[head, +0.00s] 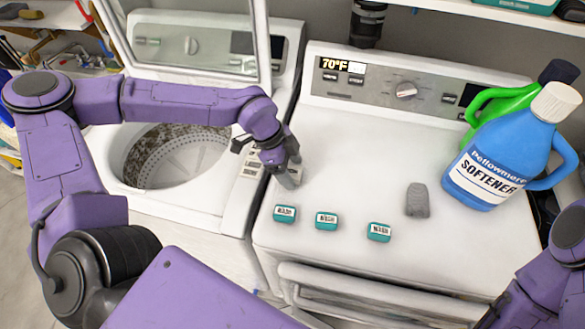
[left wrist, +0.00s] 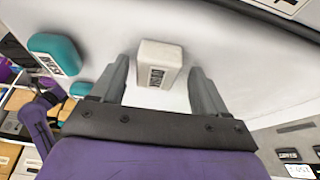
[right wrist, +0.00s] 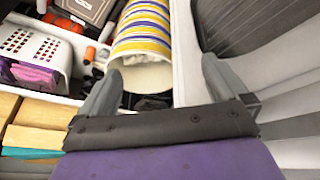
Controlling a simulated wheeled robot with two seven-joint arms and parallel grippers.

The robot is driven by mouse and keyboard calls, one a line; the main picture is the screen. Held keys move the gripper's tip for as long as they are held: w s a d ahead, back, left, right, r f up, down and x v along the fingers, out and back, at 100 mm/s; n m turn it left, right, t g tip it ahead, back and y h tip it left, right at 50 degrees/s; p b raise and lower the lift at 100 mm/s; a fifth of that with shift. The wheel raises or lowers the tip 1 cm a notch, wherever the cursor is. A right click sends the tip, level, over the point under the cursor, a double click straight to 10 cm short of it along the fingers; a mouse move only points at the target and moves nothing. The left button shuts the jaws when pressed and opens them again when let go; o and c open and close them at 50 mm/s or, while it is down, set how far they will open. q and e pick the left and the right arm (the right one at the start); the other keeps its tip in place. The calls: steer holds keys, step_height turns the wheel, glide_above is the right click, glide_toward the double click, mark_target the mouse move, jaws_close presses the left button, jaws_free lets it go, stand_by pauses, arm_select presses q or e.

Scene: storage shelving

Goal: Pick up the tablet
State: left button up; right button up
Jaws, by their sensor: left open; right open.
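A whitish tablet (left wrist: 158,64) with a dark printed label lies on the white machine top in the left wrist view. My left gripper (left wrist: 158,82) is open, with one finger on each side of the tablet's near end; I cannot tell whether they touch it. In the head view the left gripper (head: 289,176) is low over the left part of the dryer top and hides most of that tablet. Three teal labelled tablets (head: 285,213) (head: 326,221) (head: 379,232) lie along the dryer's front. My right gripper (right wrist: 158,85) is open and empty.
A grey block (head: 417,200) lies right of the teal tablets. A blue softener bottle (head: 500,155) and a green bottle (head: 497,103) stand at the dryer's right. The open washer (head: 180,155) is at left. A striped cylinder (right wrist: 143,45) and bins show near the right gripper.

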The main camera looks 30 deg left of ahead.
arm_select(q)
steer(key=shift+s, duration=0.3)
steer(key=shift+c, duration=0.9)
steer(key=c, duration=0.9)
steer(key=shift+o, duration=0.2)
